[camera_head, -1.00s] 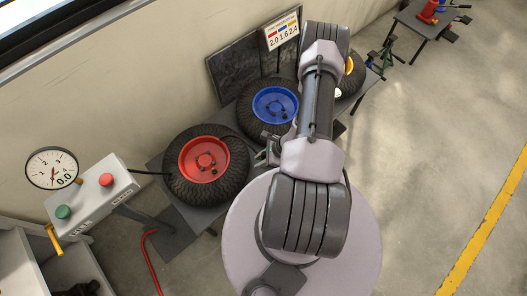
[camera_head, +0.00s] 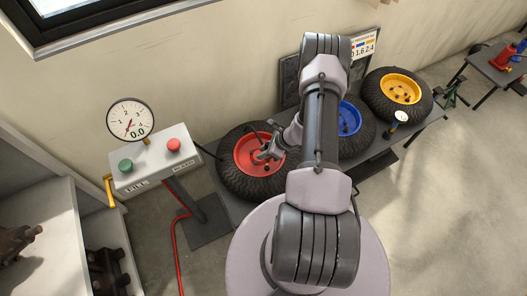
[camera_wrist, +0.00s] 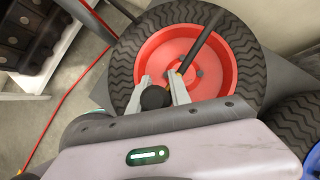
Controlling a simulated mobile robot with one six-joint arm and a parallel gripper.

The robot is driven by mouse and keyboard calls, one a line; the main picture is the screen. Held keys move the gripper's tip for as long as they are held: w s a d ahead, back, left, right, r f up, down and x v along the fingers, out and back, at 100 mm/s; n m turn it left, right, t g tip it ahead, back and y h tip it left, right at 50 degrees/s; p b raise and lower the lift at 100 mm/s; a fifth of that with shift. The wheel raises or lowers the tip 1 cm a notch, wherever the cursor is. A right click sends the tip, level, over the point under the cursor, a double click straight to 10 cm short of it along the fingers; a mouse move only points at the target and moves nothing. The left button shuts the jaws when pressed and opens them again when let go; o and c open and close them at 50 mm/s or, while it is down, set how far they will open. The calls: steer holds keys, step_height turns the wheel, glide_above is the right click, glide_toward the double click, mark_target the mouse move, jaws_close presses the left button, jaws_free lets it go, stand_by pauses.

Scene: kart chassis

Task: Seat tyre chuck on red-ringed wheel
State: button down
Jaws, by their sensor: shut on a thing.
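The red-ringed wheel (camera_head: 245,158) lies flat on the bench, with a black tyre and red rim. In the wrist view its red rim (camera_wrist: 222,62) fills the upper middle. My gripper (camera_head: 262,154) is over the right part of that rim. In the wrist view, my gripper (camera_wrist: 160,92) is shut on a round black piece (camera_wrist: 154,98), apparently the tyre chuck. A dark hose (camera_wrist: 200,38) crosses the rim toward the fingers. The wheel's valve is not clearly visible, and I cannot tell whether the chuck touches it.
A blue-ringed wheel (camera_head: 349,119), partly behind my arm, and a yellow-ringed wheel (camera_head: 400,89) stand to the right. A stand with green (camera_head: 125,165) and red (camera_head: 173,145) buttons is at left. Its gauge (camera_head: 130,120) reads 0.0. A red hose (camera_head: 177,255) runs along the floor.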

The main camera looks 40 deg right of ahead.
step_height(320, 180, down, 4)
steer(key=shift+r+b, duration=0.2)
steer(key=shift+b, duration=0.8)
steer(key=shift+b, duration=0.3)
steer(key=shift+f+b, duration=1.55)
steer(key=shift+f, duration=0.3)
steer(key=shift+f, duration=0.5)
